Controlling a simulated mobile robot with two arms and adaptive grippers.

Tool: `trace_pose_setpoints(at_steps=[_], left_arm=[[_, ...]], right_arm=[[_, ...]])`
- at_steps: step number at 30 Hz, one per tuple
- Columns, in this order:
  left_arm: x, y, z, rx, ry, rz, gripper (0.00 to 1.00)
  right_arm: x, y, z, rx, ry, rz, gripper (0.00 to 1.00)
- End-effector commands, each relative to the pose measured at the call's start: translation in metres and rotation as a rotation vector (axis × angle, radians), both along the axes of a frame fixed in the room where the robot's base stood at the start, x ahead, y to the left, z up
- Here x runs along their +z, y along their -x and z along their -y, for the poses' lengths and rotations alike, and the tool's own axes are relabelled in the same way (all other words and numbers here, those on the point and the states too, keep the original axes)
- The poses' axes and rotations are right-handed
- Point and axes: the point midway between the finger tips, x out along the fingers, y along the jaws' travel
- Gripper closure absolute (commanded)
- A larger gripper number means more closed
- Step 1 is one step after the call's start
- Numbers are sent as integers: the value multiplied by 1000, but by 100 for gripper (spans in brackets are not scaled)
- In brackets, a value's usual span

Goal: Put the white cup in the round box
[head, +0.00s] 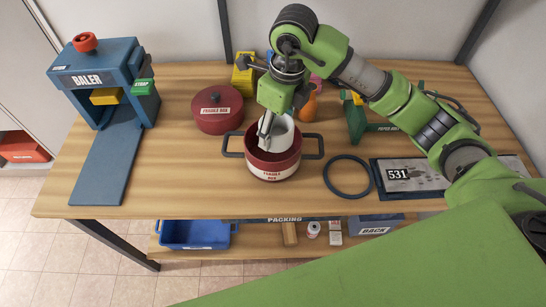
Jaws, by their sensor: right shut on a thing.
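The white cup (281,133) is at the mouth of the round box (271,168), a dark red pot-like box with two side handles and a "FRAGILE BOX" label. The cup's lower part is hidden by the near rim, so I cannot tell whether it touches the bottom. My right gripper (265,138) reaches down from above and is shut on the cup's left wall, with its fingertips inside the box opening. My left gripper is not in view.
The blue baler (103,75) stands at left. Orange and yellow objects are behind the gripper. The front table edge is clear.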

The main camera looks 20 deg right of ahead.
Motion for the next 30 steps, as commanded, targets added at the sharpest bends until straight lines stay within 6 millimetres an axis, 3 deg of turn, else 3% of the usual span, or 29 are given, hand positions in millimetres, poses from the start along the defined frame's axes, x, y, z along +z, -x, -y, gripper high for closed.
trace_pose_setpoints(at_steps=[3, 9, 18, 30], left_arm=[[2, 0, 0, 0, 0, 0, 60], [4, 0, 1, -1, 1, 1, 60], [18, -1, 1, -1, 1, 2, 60], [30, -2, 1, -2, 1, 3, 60]], right_arm=[[0, -7, -3, -191, -1, -1, 62], [-3, -14, -3, -383, 1, -2, 62], [-50, -14, -3, -413, 1, -5, 62], [-94, -14, -3, -411, 0, -5, 62]])
